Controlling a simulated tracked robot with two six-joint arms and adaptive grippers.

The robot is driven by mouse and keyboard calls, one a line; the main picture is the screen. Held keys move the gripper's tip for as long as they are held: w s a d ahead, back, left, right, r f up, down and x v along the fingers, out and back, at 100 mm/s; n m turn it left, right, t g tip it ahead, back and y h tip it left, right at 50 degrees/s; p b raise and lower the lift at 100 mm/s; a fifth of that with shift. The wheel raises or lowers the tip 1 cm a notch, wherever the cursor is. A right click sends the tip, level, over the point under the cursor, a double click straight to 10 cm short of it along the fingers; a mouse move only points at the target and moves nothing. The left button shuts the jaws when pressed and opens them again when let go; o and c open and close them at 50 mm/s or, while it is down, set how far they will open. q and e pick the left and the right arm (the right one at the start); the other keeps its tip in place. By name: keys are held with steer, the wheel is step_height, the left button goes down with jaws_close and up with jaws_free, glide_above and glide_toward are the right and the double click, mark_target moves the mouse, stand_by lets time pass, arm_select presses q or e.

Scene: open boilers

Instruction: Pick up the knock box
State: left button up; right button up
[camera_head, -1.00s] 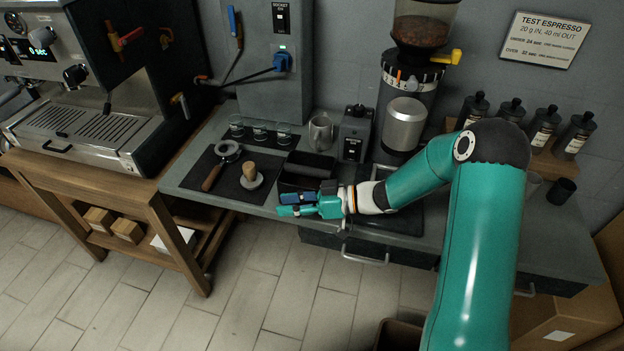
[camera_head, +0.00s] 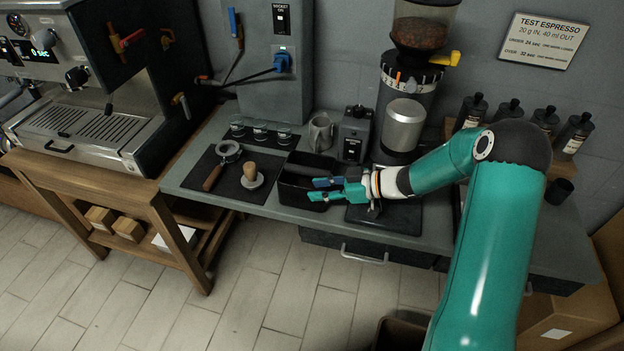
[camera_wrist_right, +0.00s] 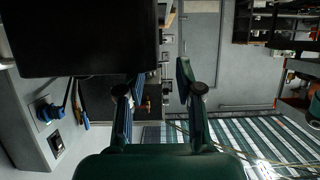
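The knock box is taken to be the black open-topped box (camera_head: 294,184) on the counter, right of the dark mat. In the right wrist view, a large dark shape at upper left (camera_wrist_right: 80,38) appears to be this box, close by. My right gripper (camera_head: 316,189), green and blue, overlaps the box's right front part in the head view, fingers pointing left. In the right wrist view its two fingers (camera_wrist_right: 157,78) are spread, with only background visible between them. Whether the fingers touch the box cannot be told. My left gripper is not in view.
The mat (camera_head: 229,193) holds a portafilter (camera_head: 217,166) and a tamper (camera_head: 251,176). A dark tray (camera_head: 400,220) lies under my right wrist.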

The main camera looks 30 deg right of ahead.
mark_target(300, 187)
steer(key=shift+p+x, duration=0.6)
steer(key=shift+x, duration=2.35)
steer(key=shift+w+d+r, duration=0.1)
steer(key=shift+w+d, duration=0.1)
jaws_close()
steer(key=shift+r, duration=0.1)
